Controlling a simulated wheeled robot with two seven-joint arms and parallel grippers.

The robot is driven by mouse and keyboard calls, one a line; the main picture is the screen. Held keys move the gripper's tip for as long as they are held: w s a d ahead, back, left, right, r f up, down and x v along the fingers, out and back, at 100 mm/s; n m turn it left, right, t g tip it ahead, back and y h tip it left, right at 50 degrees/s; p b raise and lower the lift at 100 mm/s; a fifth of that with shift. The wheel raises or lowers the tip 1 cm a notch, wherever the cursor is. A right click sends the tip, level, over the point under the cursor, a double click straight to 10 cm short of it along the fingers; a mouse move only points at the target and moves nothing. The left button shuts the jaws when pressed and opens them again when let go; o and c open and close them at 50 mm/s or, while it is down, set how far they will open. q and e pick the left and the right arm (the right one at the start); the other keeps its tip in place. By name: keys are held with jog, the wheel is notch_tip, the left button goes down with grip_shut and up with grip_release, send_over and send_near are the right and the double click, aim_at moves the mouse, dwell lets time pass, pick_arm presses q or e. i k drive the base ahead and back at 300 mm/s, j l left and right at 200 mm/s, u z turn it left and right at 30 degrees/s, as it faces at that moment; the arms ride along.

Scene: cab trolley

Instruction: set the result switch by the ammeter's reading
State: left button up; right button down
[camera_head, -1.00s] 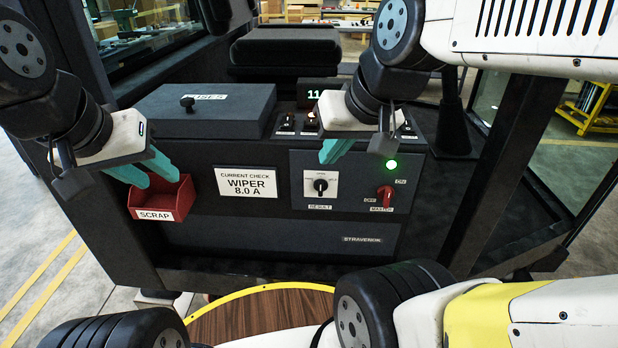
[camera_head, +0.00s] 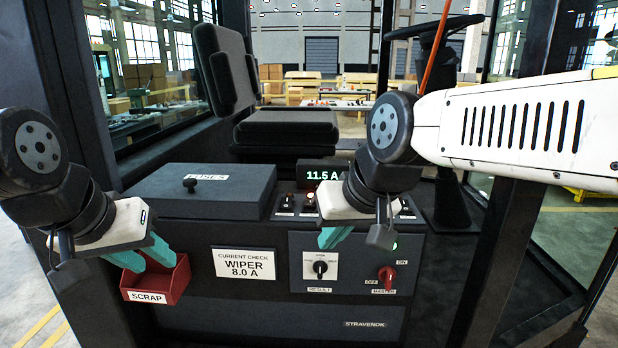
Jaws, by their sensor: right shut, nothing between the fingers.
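The ammeter display (camera_head: 322,176) reads 11.5 A in pale digits. The result switch (camera_head: 320,267) is a black knob on a white plate on the front panel; its position marks are too small to read. A card (camera_head: 244,264) says CURRENT CHECK, WIPER, 8.0 A. My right gripper (camera_head: 333,238) is shut and empty, in front of the panel's top edge, just above the result switch in the picture. My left gripper (camera_head: 146,256) is open and empty, its fingers in front of or over the red scrap bin (camera_head: 172,287); I cannot tell which.
A closed lid marked FUSES (camera_head: 222,190) lies left of a row of small switches (camera_head: 285,204), partly hidden by my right gripper. The red master switch (camera_head: 387,274) is on the panel's right. A seat (camera_head: 285,133) and steering wheel (camera_head: 436,27) stand behind.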

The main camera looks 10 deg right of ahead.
aim_at(319, 267)
jog(key=k+z, duration=0.5)
jog(key=z, duration=0.2)
jog(key=k+l+z, duration=0.1)
jog(key=k+z, duration=0.25)
jog(key=i, duration=0.1)
